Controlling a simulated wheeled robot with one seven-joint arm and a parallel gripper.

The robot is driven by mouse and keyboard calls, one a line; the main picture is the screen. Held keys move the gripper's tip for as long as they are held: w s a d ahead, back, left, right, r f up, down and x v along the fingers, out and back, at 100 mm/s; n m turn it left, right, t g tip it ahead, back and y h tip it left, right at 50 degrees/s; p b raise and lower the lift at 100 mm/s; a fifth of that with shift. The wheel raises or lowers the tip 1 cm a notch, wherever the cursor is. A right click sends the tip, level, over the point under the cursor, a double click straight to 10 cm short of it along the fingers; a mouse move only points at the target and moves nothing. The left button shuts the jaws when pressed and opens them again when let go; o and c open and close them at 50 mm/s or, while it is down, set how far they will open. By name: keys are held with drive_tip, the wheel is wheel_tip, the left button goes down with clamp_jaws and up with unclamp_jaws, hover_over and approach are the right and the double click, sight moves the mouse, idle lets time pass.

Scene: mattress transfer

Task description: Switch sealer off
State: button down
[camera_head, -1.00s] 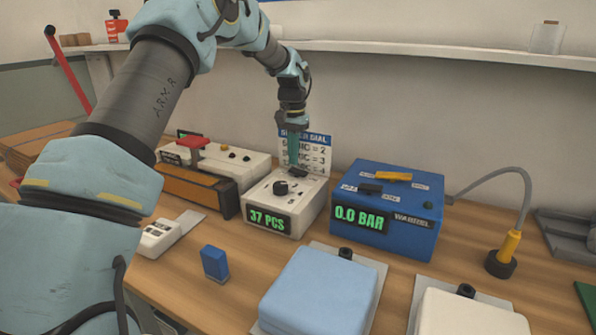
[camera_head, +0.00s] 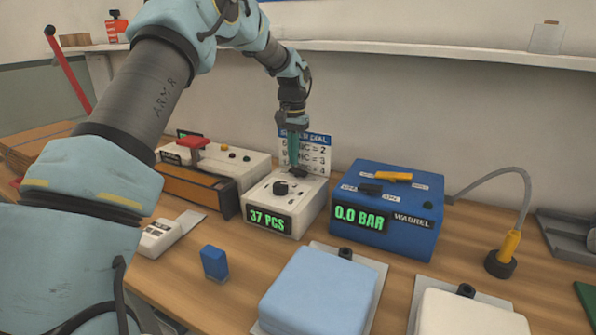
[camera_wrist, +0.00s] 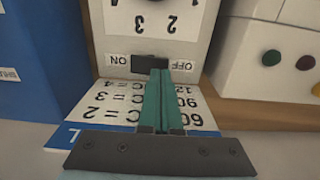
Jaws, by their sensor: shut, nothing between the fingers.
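The sealer is a white box (camera_head: 312,207) with a black dial (camera_head: 281,188) and a green "37 PCS" display (camera_head: 268,220). A sign headed with "DIAL" (camera_head: 318,141) stands behind it. In the wrist view its black switch (camera_wrist: 142,62) lies between the labels ON and OFF, seen upside down. My gripper (camera_head: 294,165) points down over the rear of the box. In the wrist view its teal fingers (camera_wrist: 159,73) are together and empty, with tips at the OFF-side end of the switch. They partly hide it, so which way it is set and whether they touch it cannot be told.
A blue box (camera_head: 395,232) reading "0.0 BAR" stands close on the right. A white machine with a red handle (camera_head: 193,143) stands close on the left. In front are a small blue block (camera_head: 214,262) and a light blue mattress (camera_head: 322,290).

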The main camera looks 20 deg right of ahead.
sight(293, 169)
drive_tip(key=shift+f+b, duration=0.4)
drive_tip(key=shift+f, duration=0.55)
idle(0.5)
drive_tip(key=shift+r+p, duration=2.9)
drive_tip(key=shift+r, duration=0.65)
drive_tip(key=s+a+r+n, duration=0.1)
drive_tip(key=a+r+n, duration=0.1)
drive_tip(key=a, duration=1.2)
drive_tip(key=s+a+f+n, duration=0.1)
drive_tip(key=s+a+n, duration=0.2)
drive_tip(key=s+a, duration=0.6)
drive_tip(key=s+a+n+t, duration=0.1)
drive_tip(key=s+a+n, duration=0.3)
drive_tip(key=s+a, duration=0.6)
drive_tip(key=a, duration=0.6)
drive_tip(key=shift+f+t, duration=0.3)
drive_tip(key=shift+f, duration=0.05)
